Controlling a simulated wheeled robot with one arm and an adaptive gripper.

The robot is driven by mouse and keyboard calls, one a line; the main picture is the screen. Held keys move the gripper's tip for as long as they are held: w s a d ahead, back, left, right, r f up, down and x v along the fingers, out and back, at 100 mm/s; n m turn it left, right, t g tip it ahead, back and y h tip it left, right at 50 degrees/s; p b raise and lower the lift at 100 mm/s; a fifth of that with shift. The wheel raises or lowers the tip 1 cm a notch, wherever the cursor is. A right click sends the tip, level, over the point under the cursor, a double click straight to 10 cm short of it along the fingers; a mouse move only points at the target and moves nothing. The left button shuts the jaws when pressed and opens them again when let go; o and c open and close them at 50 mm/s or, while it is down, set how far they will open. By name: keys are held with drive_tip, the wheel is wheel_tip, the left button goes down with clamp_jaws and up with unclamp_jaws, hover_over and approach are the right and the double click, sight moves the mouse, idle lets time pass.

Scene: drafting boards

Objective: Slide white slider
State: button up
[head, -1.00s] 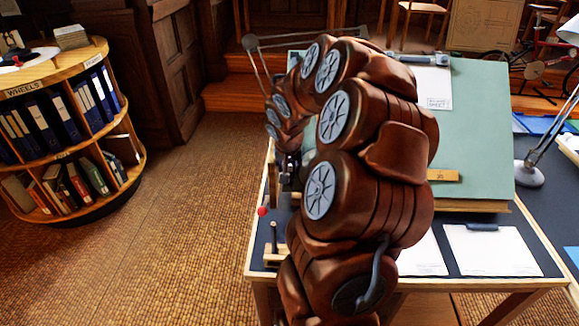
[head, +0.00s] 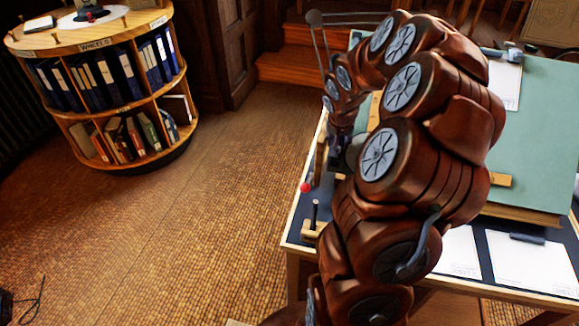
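I cannot make out a white slider in the head view. The green drafting board (head: 545,130) stands tilted on the desk (head: 297,228), with much of its left side behind my arm. My gripper (head: 337,157) is at the end of my bent brown arm, low by the left edge of the board and desk. It is small, dark and partly covered by the arm, so its fingers and anything between them cannot be made out.
A red ball (head: 306,187) and a wooden block with a dark upright rod (head: 315,213) are at the desk's left edge. White sheets (head: 530,262) lie at the front. A round binder shelf (head: 105,95) stands far left; the floor between is clear.

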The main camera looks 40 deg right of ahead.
drive_tip(key=shift+w+d+r+p, duration=0.45)
drive_tip(key=shift+r+p, duration=0.25)
drive_tip(key=shift+p, duration=0.35)
drive_tip(key=shift+w+d+r+p, duration=0.45)
drive_tip(key=shift+r+p, duration=0.25)
drive_tip(key=shift+p, duration=0.3)
drive_tip(key=shift+w+d+r+p, duration=0.4)
drive_tip(key=shift+r+p, duration=0.3)
drive_tip(key=shift+p, duration=0.35)
drive_tip(key=p, duration=0.1)
drive_tip(key=d+r+p, duration=0.1)
drive_tip(key=shift+w+d+r+p, duration=0.1)
drive_tip(key=shift+w+d+p, duration=0.05)
drive_tip(key=shift+w+p, duration=0.2)
drive_tip(key=a+b+v, duration=0.1)
drive_tip(key=b+v, duration=0.2)
drive_tip(key=v, duration=0.5)
drive_tip(key=s+a+n+y+b, duration=0.1)
drive_tip(key=s+a+n+b, duration=0.2)
drive_tip(key=a, duration=1.3)
drive_tip(key=s+a+n+g+y, duration=0.1)
drive_tip(key=s+a+n, duration=0.3)
drive_tip(key=s+a, duration=0.6)
drive_tip(key=shift+a+f+n+g, duration=0.4)
drive_tip(key=shift+a+g, duration=0.4)
drive_tip(key=shift+a, duration=0.65)
drive_tip(key=shift+s, duration=0.15)
